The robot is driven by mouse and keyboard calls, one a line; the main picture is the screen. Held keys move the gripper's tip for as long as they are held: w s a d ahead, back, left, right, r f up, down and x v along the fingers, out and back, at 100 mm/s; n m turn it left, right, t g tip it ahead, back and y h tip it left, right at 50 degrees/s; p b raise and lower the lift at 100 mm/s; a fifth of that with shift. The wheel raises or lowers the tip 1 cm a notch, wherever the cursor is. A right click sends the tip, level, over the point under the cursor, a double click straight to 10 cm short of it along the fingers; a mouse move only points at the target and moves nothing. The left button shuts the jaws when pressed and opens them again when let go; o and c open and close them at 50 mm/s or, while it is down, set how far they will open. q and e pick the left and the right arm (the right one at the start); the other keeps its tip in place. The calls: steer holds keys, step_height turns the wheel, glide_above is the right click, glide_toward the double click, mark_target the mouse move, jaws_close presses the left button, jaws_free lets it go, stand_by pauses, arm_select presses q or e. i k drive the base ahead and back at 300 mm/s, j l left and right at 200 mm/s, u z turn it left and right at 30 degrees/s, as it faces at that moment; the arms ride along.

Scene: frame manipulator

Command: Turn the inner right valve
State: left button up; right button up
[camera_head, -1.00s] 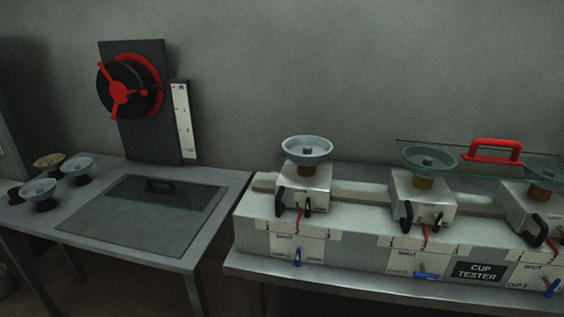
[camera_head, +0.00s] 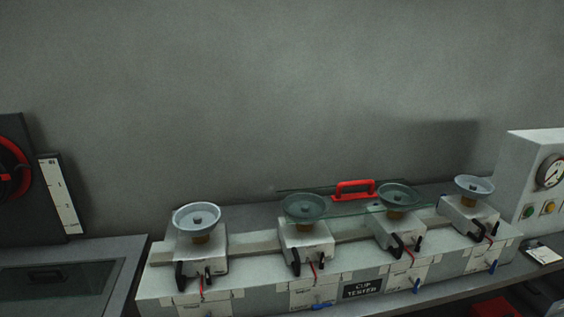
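The cup tester (camera_head: 255,292) is a long grey bench unit with a row of white blocks, each carrying a round cup. Small blue valve handles are on its front face. The inner right valve (camera_head: 416,286) is the blue handle just right of the "CUP TESTER" label (camera_head: 362,288), and it looks roughly upright and slightly tilted. The inner left valve (camera_head: 321,306) lies nearly level at the bottom edge. The outer right valve (camera_head: 493,267) looks roughly upright. Neither of my grippers is in view.
A clear plate with a red handle (camera_head: 355,188) lies over the middle cups. A white panel with a gauge (camera_head: 550,172) and buttons stands at the right. A separate table (camera_head: 118,262) is at the left, with a gap beside the tester's table.

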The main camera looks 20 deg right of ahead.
mark_target(417, 284)
steer(key=i+l+z, duration=0.1)
steer(key=l+z, duration=0.4)
steer(key=i+l+z, duration=0.15)
steer(key=z, duration=0.3)
steer(key=i+l+z, duration=0.25)
steer(key=l+z, duration=0.25)
steer(key=k+j+u, duration=0.1)
steer(key=j+u, duration=0.15)
steer(key=u, duration=0.2)
steer(key=k+j+u, duration=0.1)
steer(key=j+u, duration=0.3)
steer(key=l, duration=0.1)
